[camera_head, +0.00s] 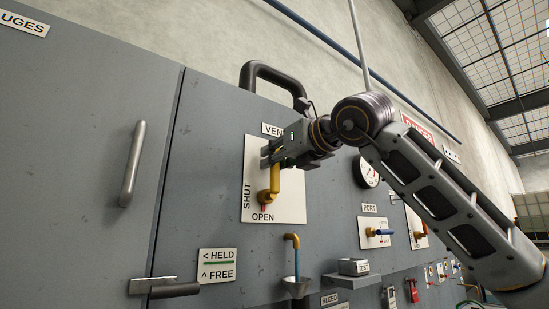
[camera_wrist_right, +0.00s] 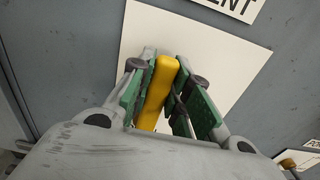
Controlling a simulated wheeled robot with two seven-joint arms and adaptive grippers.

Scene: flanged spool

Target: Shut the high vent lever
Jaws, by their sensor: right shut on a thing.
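The yellow vent lever (camera_head: 275,178) stands on a white plate (camera_head: 290,197) high on the grey cabinet. Its handle points up from a pivot low on the plate. The plate reads SHUT along its left side and OPEN at the bottom. My right gripper (camera_head: 271,155) is shut on the upper part of the handle. In the right wrist view, the yellow handle (camera_wrist_right: 157,92) lies between the green-padded fingers (camera_wrist_right: 158,100). The fingers hide the handle's top end in the head view. My left gripper is not in view.
A dark curved pipe (camera_head: 275,72) rises behind the cabinet top. A round gauge (camera_head: 368,172) and a blue port lever (camera_head: 380,232) are to the right. Below are a bent brass spout (camera_head: 292,240) over a funnel (camera_head: 296,286) and a HELD/FREE sign (camera_head: 217,265).

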